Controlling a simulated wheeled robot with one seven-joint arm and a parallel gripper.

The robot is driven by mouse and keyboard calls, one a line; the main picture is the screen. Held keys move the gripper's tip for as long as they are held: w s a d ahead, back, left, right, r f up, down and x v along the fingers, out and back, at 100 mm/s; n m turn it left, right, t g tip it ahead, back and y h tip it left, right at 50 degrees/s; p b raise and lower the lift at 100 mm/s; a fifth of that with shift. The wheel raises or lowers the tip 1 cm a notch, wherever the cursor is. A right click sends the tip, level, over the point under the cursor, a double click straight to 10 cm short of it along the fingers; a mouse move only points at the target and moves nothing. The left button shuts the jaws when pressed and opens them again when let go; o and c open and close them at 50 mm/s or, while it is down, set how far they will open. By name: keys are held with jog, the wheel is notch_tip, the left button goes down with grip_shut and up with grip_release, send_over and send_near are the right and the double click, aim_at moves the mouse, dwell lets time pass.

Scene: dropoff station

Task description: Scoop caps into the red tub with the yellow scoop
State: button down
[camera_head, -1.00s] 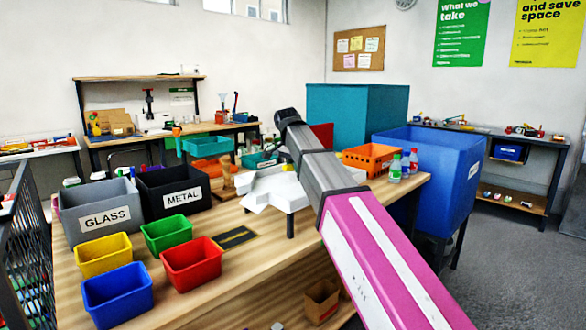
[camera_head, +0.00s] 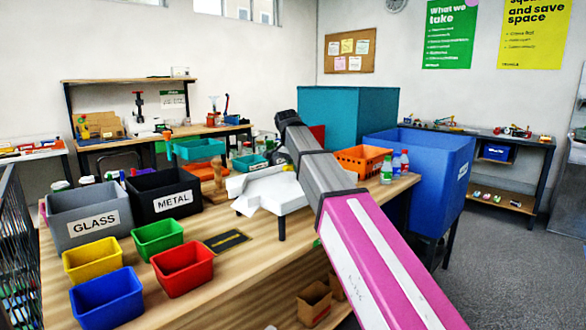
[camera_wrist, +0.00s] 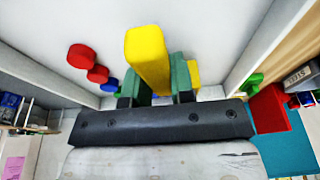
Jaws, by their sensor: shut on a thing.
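In the wrist view, my gripper (camera_wrist: 157,92) is shut on the yellow scoop (camera_wrist: 148,58), whose thick yellow handle rises between the dark green fingers. Another yellow part of it shows just right of the fingers. Left of the scoop, two red caps (camera_wrist: 81,57) and a blue cap (camera_wrist: 109,85) lie on a pale surface with raised pale walls. Green caps (camera_wrist: 255,80) show at the right, by the wall. The red tub (camera_head: 183,268) stands on the wooden table in the head view; its inside looks empty. My gripper and the scoop cannot be made out in the head view.
Yellow (camera_head: 93,260), green (camera_head: 158,238) and blue (camera_head: 107,298) tubs stand around the red one. The GLASS bin (camera_head: 88,215) and METAL bin (camera_head: 166,193) are behind them. A white structure (camera_head: 272,188), an orange crate (camera_head: 362,159) and bottles (camera_head: 387,168) lie farther right.

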jog(key=shift+s+a+t+h, duration=0.2)
jog(key=shift+s+t+h, duration=0.1)
jog(key=shift+t+h, duration=0.2)
jog(key=shift+s+a+r+t+h, duration=0.15)
jog(key=shift+t+h, duration=0.3)
jog(key=shift+t, duration=0.15)
jog(key=shift+s+a+r+t+h, duration=0.15)
jog(key=shift+t+h, duration=0.3)
jog(key=shift+t, duration=0.15)
jog(key=shift+r, duration=0.1)
jog(key=shift+s+a+r, duration=0.35)
jog(key=shift+s+r, duration=0.05)
jog(key=shift+r, duration=1.05)
jog(key=shift+s+a+r, duration=0.3)
jog(key=shift+s+r, duration=0.05)
jog(key=shift+r, duration=1.15)
jog(key=shift+s+a+r, duration=0.35)
jog(key=shift+s+r, duration=0.05)
jog(key=shift+r, duration=1.05)
